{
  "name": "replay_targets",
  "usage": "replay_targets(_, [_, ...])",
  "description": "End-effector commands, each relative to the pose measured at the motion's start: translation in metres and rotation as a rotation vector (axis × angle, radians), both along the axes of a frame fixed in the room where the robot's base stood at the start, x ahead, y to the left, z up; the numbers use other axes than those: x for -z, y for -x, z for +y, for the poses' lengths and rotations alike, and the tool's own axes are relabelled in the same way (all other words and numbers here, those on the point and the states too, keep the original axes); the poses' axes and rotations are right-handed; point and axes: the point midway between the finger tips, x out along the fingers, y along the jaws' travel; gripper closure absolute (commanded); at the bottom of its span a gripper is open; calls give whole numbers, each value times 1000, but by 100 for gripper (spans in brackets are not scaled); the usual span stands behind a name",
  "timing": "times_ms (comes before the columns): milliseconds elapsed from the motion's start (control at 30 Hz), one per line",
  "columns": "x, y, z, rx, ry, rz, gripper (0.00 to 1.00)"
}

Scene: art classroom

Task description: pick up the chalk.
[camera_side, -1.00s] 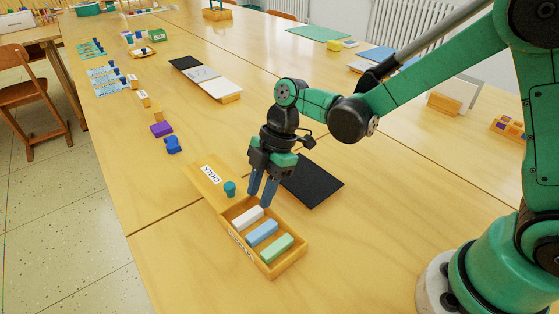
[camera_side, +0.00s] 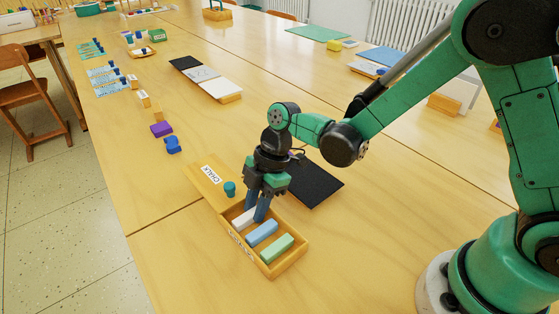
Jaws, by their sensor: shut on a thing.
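A wooden chalk box (camera_side: 286,262) stands open on the table, holding a white chalk (camera_side: 241,220), a blue chalk (camera_side: 262,234) and a green chalk (camera_side: 277,249) side by side. Its lid (camera_side: 198,177), labelled CHALK and with a teal knob (camera_side: 229,189), lies behind it. My gripper (camera_side: 255,214) points down into the box at its far end. Its blue fingers are shut on the white chalk, which still lies in its place, and they hide part of it. The blue and green chalks are clear of the fingers.
A black mat (camera_side: 316,184) lies to the right of the box. A blue object (camera_side: 172,145) and a purple block (camera_side: 161,130) lie at the left edge. White and black panels (camera_side: 208,82) lie farther back.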

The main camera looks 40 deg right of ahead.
Motion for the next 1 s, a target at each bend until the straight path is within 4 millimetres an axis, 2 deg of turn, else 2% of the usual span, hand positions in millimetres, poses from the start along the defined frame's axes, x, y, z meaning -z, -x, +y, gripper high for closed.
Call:
replay_targets(167, [-4,0,0,0,0,0,100])
replay_targets(367, [-23,0,0,0,0,0,100])
replay_targets(467, [-42,0,0,0,0,0,100])
replay_targets(800, [-136,0,0,0,0,0,100])
replay_targets(1000, [-175,1,0,0,0,0,100])
